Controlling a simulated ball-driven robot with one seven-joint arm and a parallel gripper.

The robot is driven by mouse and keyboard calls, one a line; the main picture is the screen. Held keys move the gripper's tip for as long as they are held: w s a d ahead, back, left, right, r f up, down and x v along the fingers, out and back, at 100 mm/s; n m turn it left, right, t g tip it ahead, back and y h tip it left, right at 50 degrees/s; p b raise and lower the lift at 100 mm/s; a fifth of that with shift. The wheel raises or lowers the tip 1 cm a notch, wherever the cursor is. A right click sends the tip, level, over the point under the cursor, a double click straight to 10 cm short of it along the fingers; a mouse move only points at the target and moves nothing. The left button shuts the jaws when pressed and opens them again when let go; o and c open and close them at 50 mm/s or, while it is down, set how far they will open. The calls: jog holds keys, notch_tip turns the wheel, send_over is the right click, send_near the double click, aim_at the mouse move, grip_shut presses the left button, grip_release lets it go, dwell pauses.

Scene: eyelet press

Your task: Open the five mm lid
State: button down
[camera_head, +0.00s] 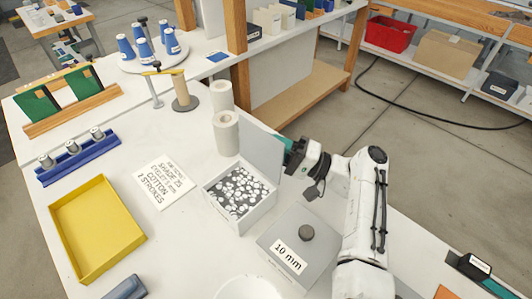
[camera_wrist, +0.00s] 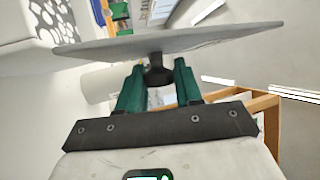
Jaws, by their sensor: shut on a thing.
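An open grey-white box (camera_head: 251,219) full of small pale rings (camera_head: 238,190) stands mid-table in the head view. Its lid (camera_head: 262,154) stands roughly upright along the box's far right side; no size label shows on it. My gripper (camera_head: 290,151) is behind the lid, on its right. In the wrist view my gripper (camera_wrist: 160,88) has its green fingers shut on the dark lid knob (camera_wrist: 156,72), with the lid (camera_wrist: 175,42) seen nearly edge-on. A second box has a shut lid (camera_head: 283,235) marked "10 mm", with a dark knob.
The shut box is close in front of my arm. Two white rolls (camera_head: 226,134) stand behind the open box. A printed sheet (camera_head: 164,184) and a yellow tray (camera_head: 97,228) lie left. A white bowl (camera_head: 249,289) is at the front edge.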

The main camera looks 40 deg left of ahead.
jog(key=shift+w+f+m+y+b, duration=0.3)
jog(key=shift+m+b, duration=0.1)
jog(key=shift+m, duration=0.3)
jog(key=c, duration=0.9)
grip_release()
notch_tip(320, 180, up, 9)
jog(key=p, duration=0.4)
send_over(269, 155)
jog(key=s+d+r, duration=0.1)
jog(key=s, duration=0.1)
jog(key=s+d+r, duration=0.1)
jog(key=s+d, duration=0.1)
jog(key=s, duration=0.1)
jog(key=s+d+r, duration=0.1)
jog(key=s+r, duration=0.1)
jog(key=s, duration=0.1)
jog(key=shift+d, duration=0.25)
